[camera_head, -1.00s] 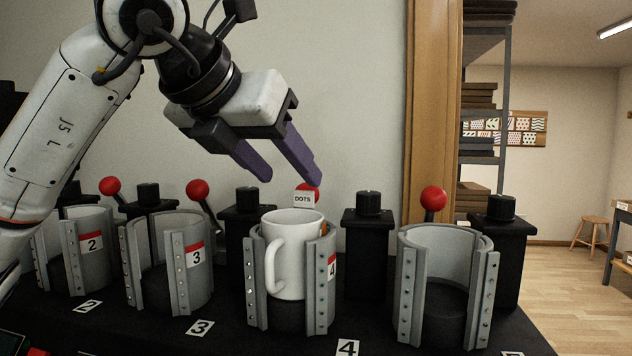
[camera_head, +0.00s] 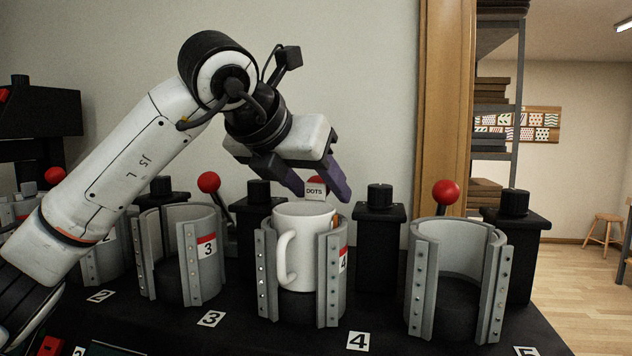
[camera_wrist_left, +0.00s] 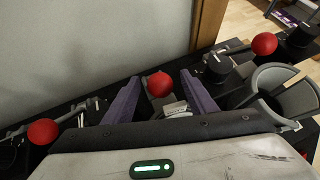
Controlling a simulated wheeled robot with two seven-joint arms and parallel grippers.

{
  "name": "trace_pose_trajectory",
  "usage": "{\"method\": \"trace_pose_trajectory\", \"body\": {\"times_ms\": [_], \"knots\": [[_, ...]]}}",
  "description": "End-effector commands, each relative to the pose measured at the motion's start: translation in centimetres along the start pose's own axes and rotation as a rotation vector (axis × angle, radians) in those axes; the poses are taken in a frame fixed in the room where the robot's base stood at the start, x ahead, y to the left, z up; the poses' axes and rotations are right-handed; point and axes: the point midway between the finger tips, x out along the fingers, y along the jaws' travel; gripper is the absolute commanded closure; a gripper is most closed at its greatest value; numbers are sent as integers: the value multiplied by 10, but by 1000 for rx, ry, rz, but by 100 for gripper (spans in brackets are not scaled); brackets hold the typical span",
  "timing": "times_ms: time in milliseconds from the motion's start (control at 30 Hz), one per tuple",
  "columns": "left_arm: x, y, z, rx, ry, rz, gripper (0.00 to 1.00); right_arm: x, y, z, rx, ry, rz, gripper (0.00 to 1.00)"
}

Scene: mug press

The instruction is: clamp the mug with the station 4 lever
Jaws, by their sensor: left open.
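The white mug (camera_head: 306,243) stands upright inside the grey station 4 holder (camera_head: 268,268), its handle toward the front left. In the left wrist view the ball (camera_wrist_left: 160,84) lies between the two open fingers, with a gap on each side. The lever's shaft is hidden. My right gripper is not in view.
Station 3's red-ball lever (camera_head: 208,182) stands left of the gripper. Another red-ball lever (camera_head: 446,192) stands to the right, behind an empty holder (camera_head: 412,285). Black posts with knobs (camera_head: 379,230) stand between the holders. The wall is close behind.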

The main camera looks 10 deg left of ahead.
Motion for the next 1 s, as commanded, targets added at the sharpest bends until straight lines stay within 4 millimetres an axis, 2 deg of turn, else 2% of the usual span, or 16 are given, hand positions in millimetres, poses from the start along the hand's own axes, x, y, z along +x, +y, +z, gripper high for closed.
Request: {"method": "trace_pose_trajectory", "body": {"times_ms": [167, 300, 367, 633, 1000], "knots": [[0, 0, 0, 0, 0, 0, 50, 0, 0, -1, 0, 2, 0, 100], [0, 0, 0, 0, 0, 0, 74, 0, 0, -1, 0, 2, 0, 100], [0, 0, 0, 0, 0, 0, 82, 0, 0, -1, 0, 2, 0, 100], [0, 0, 3, 0, 0, -1, 82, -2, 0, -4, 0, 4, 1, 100], [8, 6, 24, 0, -2, 0, 81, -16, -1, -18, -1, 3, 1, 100]]}}
